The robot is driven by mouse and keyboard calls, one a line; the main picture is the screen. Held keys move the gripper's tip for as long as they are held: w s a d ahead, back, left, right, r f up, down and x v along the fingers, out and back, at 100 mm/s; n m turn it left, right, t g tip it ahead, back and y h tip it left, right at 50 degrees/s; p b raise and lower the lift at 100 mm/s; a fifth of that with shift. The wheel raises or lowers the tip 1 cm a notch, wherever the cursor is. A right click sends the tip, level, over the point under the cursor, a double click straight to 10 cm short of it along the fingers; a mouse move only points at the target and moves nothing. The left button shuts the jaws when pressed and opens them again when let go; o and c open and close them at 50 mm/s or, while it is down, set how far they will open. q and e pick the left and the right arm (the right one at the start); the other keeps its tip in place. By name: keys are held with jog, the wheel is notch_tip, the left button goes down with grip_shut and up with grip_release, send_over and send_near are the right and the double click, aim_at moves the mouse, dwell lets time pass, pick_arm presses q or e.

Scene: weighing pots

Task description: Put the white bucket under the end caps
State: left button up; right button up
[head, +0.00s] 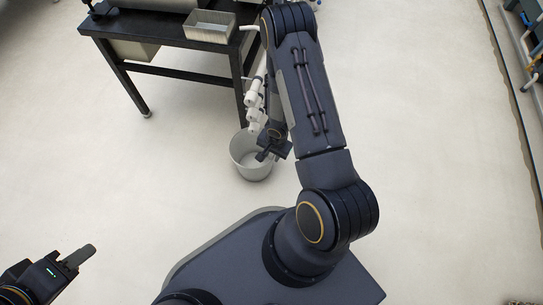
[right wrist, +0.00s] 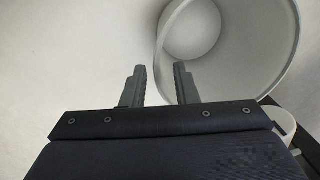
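The white bucket (head: 243,160) stands upright on the floor in the head view, close to the front leg of the black table. It also shows in the right wrist view (right wrist: 275,45), with its round opening facing the camera. My right gripper (head: 266,153) is at the bucket's right rim and hides part of it. In the right wrist view its two fingers (right wrist: 160,84) are apart, with the bucket's near wall edge appearing between them. White pipe fittings, apparently the end caps (head: 256,104), hang above and behind the bucket. My left gripper (head: 78,257) is at lower left, far from the bucket; only one finger shows clearly.
The black table (head: 165,35) stands at the back left with a metal tray (head: 209,27) on its corner. A white cylindrical part (right wrist: 284,122) shows at lower right in the wrist view. The floor (head: 140,190) left of the bucket is clear. Racking runs along the right edge.

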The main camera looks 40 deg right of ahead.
notch_tip(320, 180, up, 29)
jog(key=n+t+p, duration=0.2)
jog(key=n, duration=0.1)
jog(key=s+a+r+n+t+y, duration=0.2)
jog(key=s+a+r+n, duration=0.6)
jog(key=s+r, duration=0.6)
jog(key=shift+s+a+t+y, duration=0.3)
jog(key=shift+s+a+y, duration=0.25)
jog(key=shift+a, duration=0.3)
jog(key=shift+w, duration=0.15)
notch_tip(320, 180, up, 37)
jog(key=p, duration=3.7)
